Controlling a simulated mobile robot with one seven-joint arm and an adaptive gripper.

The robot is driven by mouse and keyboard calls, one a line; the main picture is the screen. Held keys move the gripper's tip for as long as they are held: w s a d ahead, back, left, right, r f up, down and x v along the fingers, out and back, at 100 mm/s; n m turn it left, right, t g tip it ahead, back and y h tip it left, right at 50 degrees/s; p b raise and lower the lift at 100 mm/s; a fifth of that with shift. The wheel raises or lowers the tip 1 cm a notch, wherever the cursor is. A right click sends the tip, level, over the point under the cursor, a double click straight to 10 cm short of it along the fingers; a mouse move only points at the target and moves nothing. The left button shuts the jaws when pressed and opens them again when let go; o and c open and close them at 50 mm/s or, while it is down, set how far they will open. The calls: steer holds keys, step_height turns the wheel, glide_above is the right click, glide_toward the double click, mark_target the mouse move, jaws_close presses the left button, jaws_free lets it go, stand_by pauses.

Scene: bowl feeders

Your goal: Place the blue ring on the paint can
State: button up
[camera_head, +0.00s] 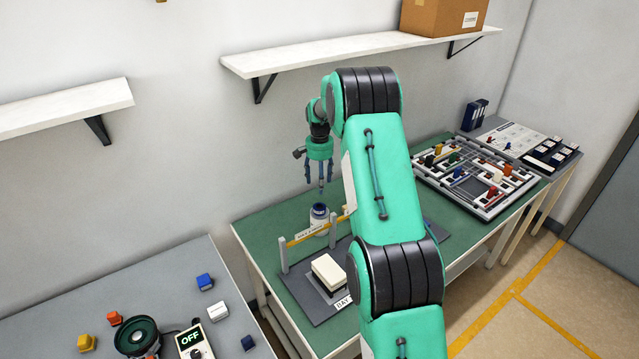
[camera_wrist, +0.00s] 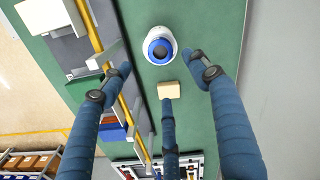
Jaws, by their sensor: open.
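The white paint can (camera_head: 319,222) stands on the green table beside a yellow bar. In the wrist view the white can (camera_wrist: 176,37) shows from above. The blue ring (camera_wrist: 160,50) appears at the can's top, around a dark centre. It shows as a small blue top in the head view (camera_head: 319,208); I cannot tell exactly how it is seated. My gripper (camera_head: 320,188) points down just above the can, with its fingers apart. In the wrist view my gripper (camera_wrist: 161,72) is open, with nothing visibly held between its fingers.
The yellow bar (camera_head: 307,234) on grey posts runs close beside the can. A cream block (camera_head: 329,272) sits on a grey board in front. A board of coloured pieces (camera_head: 476,178) lies to the right. A white shelf (camera_head: 340,52) is on the wall behind.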

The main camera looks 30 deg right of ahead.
stand_by(0.4)
steer(key=s+a+r+n+t, duration=0.1)
steer(key=s+a+r+n, duration=0.1)
steer(key=s+a+r, duration=0.55)
steer(key=s+a+r+n+t, duration=0.1)
steer(key=s+a+r+n, duration=0.1)
steer(key=s+a+r, duration=0.55)
steer(key=s+a+r+n+t, duration=0.15)
steer(key=s+a+r, duration=0.25)
steer(key=a+r, duration=0.65)
steer(key=s+a+r+n, duration=0.2)
steer(key=s+a+r, duration=0.1)
steer(key=s, duration=0.5)
steer(key=s+a+r+n, duration=0.1)
steer(key=s+a+r, duration=0.25)
steer(key=s, duration=0.45)
steer(key=s+a+f+n+t, duration=0.1)
steer(key=s+a+f, duration=0.1)
steer(key=s, duration=0.5)
steer(key=s+a+f+n+t, duration=0.1)
steer(key=s+a+f+n, duration=0.1)
steer(key=s, duration=0.4)
steer(key=shift+s+a, duration=0.35)
steer(key=shift+a, duration=0.1)
